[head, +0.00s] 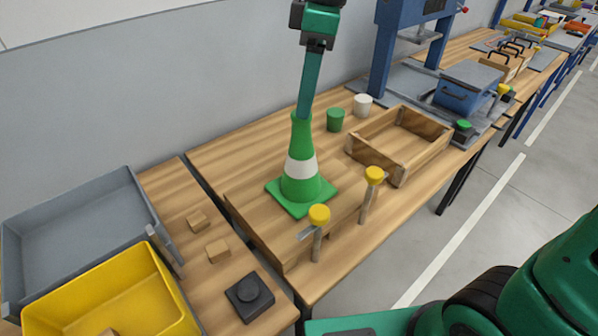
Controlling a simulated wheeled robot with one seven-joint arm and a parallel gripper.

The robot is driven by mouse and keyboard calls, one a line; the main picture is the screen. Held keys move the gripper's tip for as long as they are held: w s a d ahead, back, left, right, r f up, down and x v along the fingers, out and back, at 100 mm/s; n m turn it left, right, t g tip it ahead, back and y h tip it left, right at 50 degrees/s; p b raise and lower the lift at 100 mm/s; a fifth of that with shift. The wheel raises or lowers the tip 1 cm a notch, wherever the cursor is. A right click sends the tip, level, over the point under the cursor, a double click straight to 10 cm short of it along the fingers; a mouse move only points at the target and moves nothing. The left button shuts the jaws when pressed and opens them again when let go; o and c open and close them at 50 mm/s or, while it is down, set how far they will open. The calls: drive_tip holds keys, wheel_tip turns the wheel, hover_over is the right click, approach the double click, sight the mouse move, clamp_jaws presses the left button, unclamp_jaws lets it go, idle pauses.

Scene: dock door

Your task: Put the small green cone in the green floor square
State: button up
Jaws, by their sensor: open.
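The small green cone (301,168), with a white band and a square green base, stands upright on the wooden bench (246,147). The gripper is open. Only one finger shows clearly, so I cannot tell whether it touches the cone. I cannot make out the green floor square in this view.
Two yellow-topped wooden pieces (319,216) (373,176) are close in front of the cone. A wooden tray (436,130), a green cup (335,120) and a white cup (363,105) are to its right. Grey and yellow bins (165,300) are left. Grey floor (500,240) lies open at right.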

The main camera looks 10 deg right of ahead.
sight(301, 125)
drive_tip(key=shift+w+a+f, duration=0.1)
drive_tip(key=shift+a+f, duration=0.05)
drive_tip(key=shift+f, duration=1.15)
drive_tip(key=shift+s+a+f, duration=0.1)
drive_tip(key=shift+a+f, duration=0.05)
drive_tip(key=shift+f, duration=1.1)
drive_tip(key=shift+w+a+f, duration=0.1)
drive_tip(key=shift+a+f, duration=0.05)
drive_tip(key=shift+f, duration=1.15)
drive_tip(key=shift+c, duration=0.6)
clamp_jaws()
